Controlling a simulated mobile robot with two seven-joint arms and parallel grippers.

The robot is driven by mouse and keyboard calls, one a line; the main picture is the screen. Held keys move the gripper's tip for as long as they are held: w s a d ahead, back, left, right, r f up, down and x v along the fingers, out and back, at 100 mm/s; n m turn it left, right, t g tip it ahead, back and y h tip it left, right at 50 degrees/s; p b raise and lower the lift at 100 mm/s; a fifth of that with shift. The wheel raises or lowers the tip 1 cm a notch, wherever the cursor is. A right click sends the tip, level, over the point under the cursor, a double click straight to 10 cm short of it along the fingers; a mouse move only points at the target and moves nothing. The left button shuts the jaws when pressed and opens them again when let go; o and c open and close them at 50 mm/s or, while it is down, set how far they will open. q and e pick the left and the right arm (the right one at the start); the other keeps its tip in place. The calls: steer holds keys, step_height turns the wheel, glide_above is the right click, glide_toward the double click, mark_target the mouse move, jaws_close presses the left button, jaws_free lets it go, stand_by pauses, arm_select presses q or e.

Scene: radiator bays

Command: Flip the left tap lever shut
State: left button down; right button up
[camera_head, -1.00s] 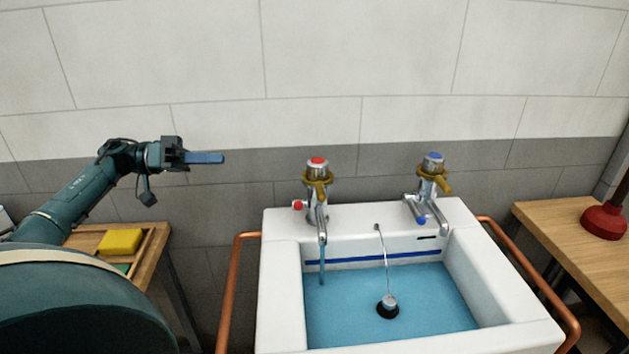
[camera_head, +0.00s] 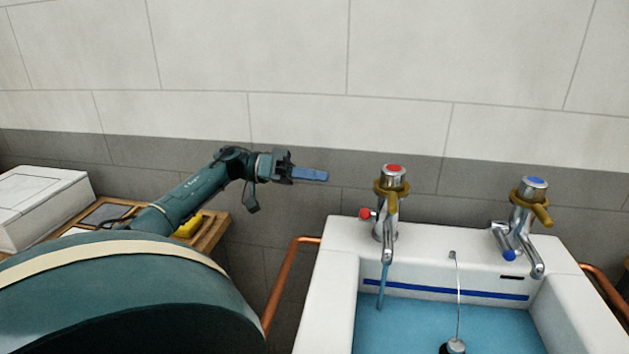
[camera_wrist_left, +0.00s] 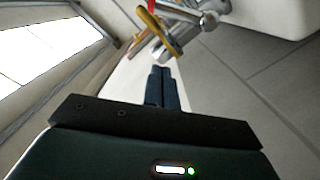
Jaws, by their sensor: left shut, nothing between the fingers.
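The left tap (camera_head: 391,210) is chrome with a red cap and a brass-coloured collar and lever. A small red-tipped lever (camera_head: 366,213) sticks out to its left. A blue stream of water runs from its spout into the sink. My left gripper (camera_head: 326,176) is shut and empty, held left of the left tap and apart from it, at about the height of its top. In the left wrist view the shut fingers (camera_wrist_left: 164,88) point towards the tap's brass-coloured part (camera_wrist_left: 158,33). My right gripper is not in view.
The white sink (camera_head: 338,275) holds blue water (camera_head: 405,325) and a plug on a chain. The right tap (camera_head: 526,220) has a blue cap and a blue-tipped lever. A copper pipe (camera_head: 285,280) runs left of the sink. A wooden tray with a yellow sponge (camera_head: 189,226) lies behind my arm.

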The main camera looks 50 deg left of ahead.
mark_target(367, 214)
arm_select(q)
steer(key=w+d+f, duration=0.3)
steer(key=d, duration=0.4)
steer(key=shift+d+f, duration=0.25)
steer(key=shift+m+p, duration=0.3)
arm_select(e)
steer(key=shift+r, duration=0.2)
